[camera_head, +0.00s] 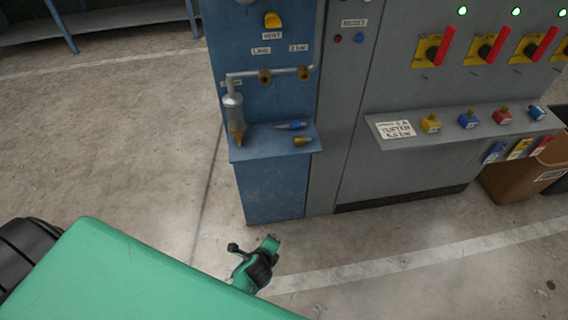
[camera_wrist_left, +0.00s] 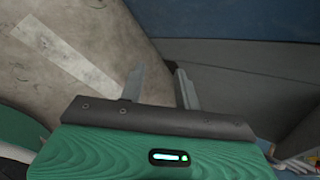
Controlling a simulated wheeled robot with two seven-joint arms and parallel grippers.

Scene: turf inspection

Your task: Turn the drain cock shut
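In the head view, a silver cylindrical bowl (camera_head: 233,107) hangs from a pipe on the blue panel. A small brass fitting (camera_head: 237,134) at its lower end, just above the shelf, looks like the drain cock. Its handle is too small to read as open or shut. My left gripper (camera_wrist_left: 158,80) shows in the left wrist view with its two grey fingers apart and nothing between them. My right gripper is not in view.
The blue shelf (camera_head: 269,152) holds a blue-tipped item (camera_head: 291,125) and a brass piece (camera_head: 302,141). Above are a yellow vent knob (camera_head: 272,20) and brass pipe fittings. A grey cabinet with red-handled switches (camera_head: 492,45) stands right. Floor in front is clear.

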